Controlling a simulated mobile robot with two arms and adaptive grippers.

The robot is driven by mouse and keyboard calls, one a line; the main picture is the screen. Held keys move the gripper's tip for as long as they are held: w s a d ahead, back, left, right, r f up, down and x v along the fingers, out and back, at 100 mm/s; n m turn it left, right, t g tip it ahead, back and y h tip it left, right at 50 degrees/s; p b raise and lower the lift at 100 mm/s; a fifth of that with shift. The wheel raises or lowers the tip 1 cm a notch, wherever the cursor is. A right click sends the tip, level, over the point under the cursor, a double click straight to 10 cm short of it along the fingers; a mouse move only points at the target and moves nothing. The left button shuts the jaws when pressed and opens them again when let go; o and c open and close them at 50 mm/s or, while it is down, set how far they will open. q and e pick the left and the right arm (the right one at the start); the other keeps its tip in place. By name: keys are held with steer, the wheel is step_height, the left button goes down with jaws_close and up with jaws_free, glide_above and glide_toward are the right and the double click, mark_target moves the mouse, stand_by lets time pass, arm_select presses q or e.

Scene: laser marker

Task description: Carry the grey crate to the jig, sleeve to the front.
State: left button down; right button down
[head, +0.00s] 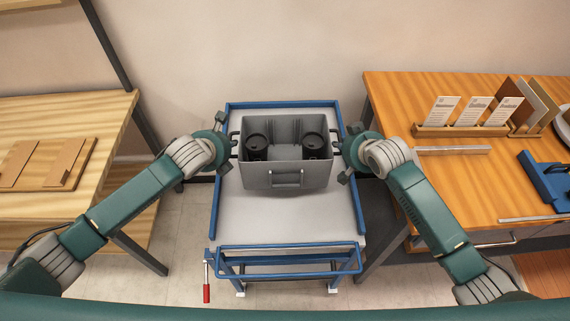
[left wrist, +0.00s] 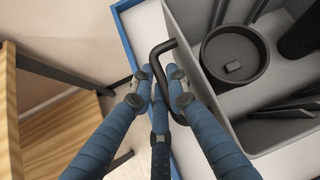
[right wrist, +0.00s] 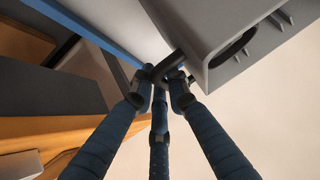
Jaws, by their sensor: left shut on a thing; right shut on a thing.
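The grey crate (head: 286,177) is upright over the bed of a blue-framed cart, with two black cylindrical containers inside; I cannot tell whether it rests on the bed or hangs just above it. A grey handle-like bracket, perhaps the sleeve, is on its near face. My left gripper (head: 231,146) is shut on the black side handle, which shows in the left wrist view (left wrist: 158,58). My right gripper (head: 341,147) is shut on the opposite handle (right wrist: 165,67). The fingertips partly hide both handles. I cannot tell for sure which thing is the jig.
The cart (head: 222,215) has a push bar and a red-gripped lever at its near end. A left table (head: 112,112) holds a wooden board with brown panels (head: 64,160). A right bench (head: 440,200) holds a card rack (head: 462,130) and a blue device (head: 540,180).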

arm_select(q)
steer(key=shift+r, duration=0.1)
arm_select(e)
steer(key=shift+r, duration=0.1)
